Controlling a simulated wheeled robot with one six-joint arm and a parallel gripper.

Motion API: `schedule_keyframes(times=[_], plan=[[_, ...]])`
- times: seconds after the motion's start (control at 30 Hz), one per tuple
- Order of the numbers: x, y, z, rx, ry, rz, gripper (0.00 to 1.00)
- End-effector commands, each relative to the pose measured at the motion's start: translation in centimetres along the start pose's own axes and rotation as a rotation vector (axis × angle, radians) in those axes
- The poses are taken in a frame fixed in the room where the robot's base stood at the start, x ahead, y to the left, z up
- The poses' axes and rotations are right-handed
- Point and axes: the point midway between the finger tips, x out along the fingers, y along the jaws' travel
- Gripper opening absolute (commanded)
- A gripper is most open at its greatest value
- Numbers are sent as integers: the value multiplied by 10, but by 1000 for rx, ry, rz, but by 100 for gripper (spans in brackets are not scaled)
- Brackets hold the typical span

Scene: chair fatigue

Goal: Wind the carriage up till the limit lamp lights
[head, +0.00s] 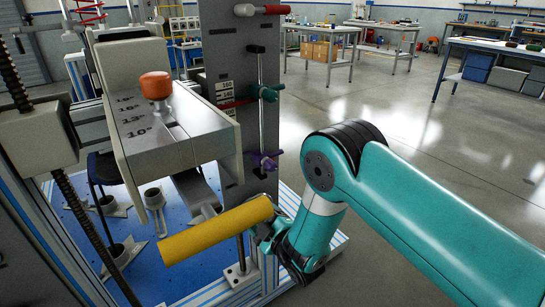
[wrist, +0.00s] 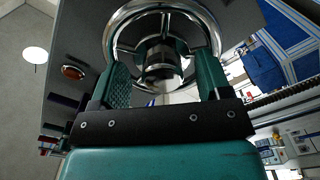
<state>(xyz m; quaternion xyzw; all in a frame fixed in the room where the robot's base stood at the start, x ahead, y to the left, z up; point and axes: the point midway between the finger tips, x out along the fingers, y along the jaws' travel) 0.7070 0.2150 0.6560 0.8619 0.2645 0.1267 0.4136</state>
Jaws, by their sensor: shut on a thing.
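In the wrist view a chrome spoked handwheel (wrist: 160,36) with a dark hub stands between and beyond my gripper's two teal fingers (wrist: 160,80); the fingers reach its rim on both sides. In the head view my gripper (head: 268,230) is low at the centre, behind the right end of a yellow cylinder (head: 215,231) that hides much of the wheel. A small amber lamp (wrist: 73,72) in a metal ring shows on the grey panel and looks dull. A grey block (head: 38,138) sits on a threaded screw (head: 84,222) at the left; I cannot tell if it is the carriage.
A grey slab with an orange knob (head: 155,86) overhangs the blue base plate (head: 205,263). A tall grey plate (head: 225,65) carries a teal knob (head: 265,92), a purple knob (head: 265,160) and a red handle (head: 272,10). Open floor (head: 420,120) lies to the right, with workbenches behind.

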Motion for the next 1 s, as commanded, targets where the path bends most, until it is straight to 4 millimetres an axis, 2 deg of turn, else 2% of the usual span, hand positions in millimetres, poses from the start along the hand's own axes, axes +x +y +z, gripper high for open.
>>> schedule_keyframes(times=[0.03,0.37,0.7,0.93,0.97,1.0], plan=[[8,1,-3,32,5,5,46],[8,1,-3,71,6,6,46],[8,1,-2,484,6,4,46],[9,0,-2,514,7,4,46],[9,0,-2,513,7,4,73],[9,0,-2,513,8,4,77]])
